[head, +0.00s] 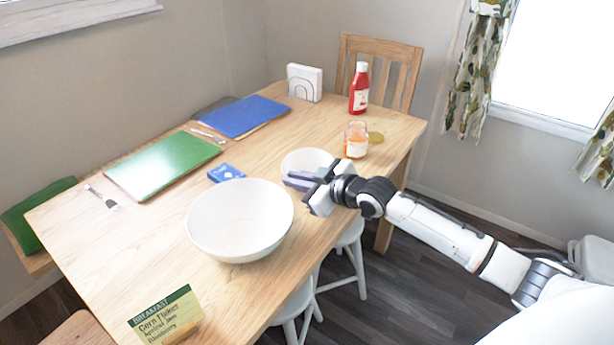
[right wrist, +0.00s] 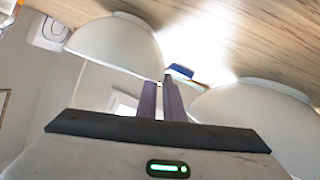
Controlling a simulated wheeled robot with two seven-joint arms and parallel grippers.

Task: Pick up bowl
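A large white bowl (head: 240,222) stands upright and empty on the wooden table, near its right edge. A smaller white bowl (head: 306,158) stands behind it, partly hidden by my right gripper (head: 298,180). The gripper is over the table edge between the two bowls, its purple-grey fingers close together and pointing left. In the right wrist view the fingers (right wrist: 161,100) look shut, with nothing seen between them. The small bowl (right wrist: 115,45) is at the left there and the large bowl (right wrist: 255,105) at the right. My left gripper is not in view.
A blue box (head: 226,173) lies behind the large bowl. A jam jar (head: 356,140), a ketchup bottle (head: 360,90) and a napkin holder (head: 304,82) stand farther back. Green (head: 163,165) and blue (head: 240,116) mats lie along the left. A breakfast card (head: 166,316) stands in front. White stools (head: 348,240) are under the table edge.

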